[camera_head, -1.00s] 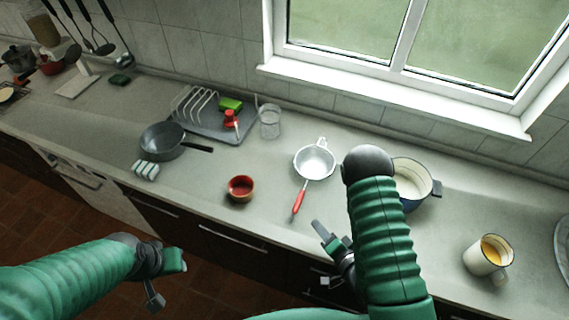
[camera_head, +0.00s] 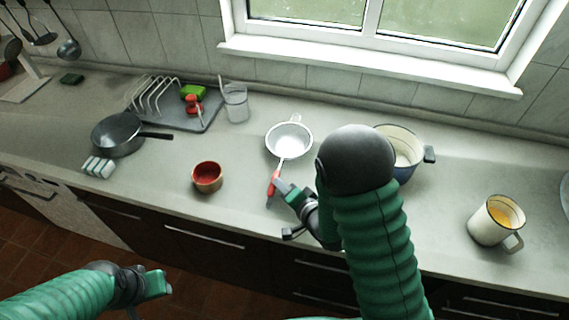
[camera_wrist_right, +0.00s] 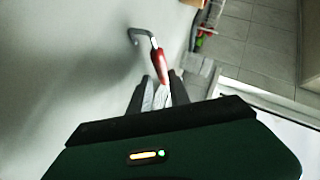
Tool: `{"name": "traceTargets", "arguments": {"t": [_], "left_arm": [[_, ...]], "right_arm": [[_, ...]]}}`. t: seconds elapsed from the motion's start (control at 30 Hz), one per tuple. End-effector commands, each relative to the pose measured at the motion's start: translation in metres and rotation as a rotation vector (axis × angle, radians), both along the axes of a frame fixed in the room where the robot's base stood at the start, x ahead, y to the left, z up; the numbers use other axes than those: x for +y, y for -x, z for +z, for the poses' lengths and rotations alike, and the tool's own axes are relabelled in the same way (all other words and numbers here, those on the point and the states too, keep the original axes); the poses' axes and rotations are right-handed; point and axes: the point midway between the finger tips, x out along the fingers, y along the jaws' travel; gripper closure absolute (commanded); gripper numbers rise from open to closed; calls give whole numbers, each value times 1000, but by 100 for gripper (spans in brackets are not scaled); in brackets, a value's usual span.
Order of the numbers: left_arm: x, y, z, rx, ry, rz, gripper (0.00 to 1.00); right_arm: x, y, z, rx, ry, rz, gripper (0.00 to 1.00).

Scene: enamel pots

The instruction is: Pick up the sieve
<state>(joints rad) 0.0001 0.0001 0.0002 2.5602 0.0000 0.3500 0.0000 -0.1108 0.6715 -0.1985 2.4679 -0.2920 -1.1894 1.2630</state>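The sieve (camera_head: 289,138) lies on the counter, its pale round bowl toward the window and its red handle (camera_head: 273,184) toward the front edge. My right gripper (camera_head: 287,210) is open, with one finger close beside the handle; contact cannot be told. In the right wrist view, the red handle (camera_wrist_right: 159,67) shows just beyond the dark fingers (camera_wrist_right: 157,92), and the bowl is not clearly visible. My left gripper (camera_head: 145,298) is open and empty, low at the left in front of the counter.
A red-brown bowl (camera_head: 207,177) stands left of the sieve. A pot (camera_head: 404,155), partly hidden by my right arm, and a mug (camera_head: 493,222) stand to the right. A glass (camera_head: 235,103), drying tray (camera_head: 207,119) and grey pan (camera_head: 117,136) are at the left.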

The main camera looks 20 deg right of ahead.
Motion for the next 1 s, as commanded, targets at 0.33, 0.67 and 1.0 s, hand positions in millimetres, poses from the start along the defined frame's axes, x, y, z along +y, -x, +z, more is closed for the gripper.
{"name": "traceTargets", "arguments": {"t": [0.33, 0.67, 1.0], "left_arm": [[0, 0, 4, 0, 0, 0, 64], [0, 0, 4, 0, 0, 0, 64], [0, 0, 4, 0, 0, 0, 64]], "right_arm": [[12, -35, -17, 6, 5, 1, 78], [10, -34, -17, 6, 3, 1, 100], [11, -34, -17, 7, 4, 0, 100]]}}
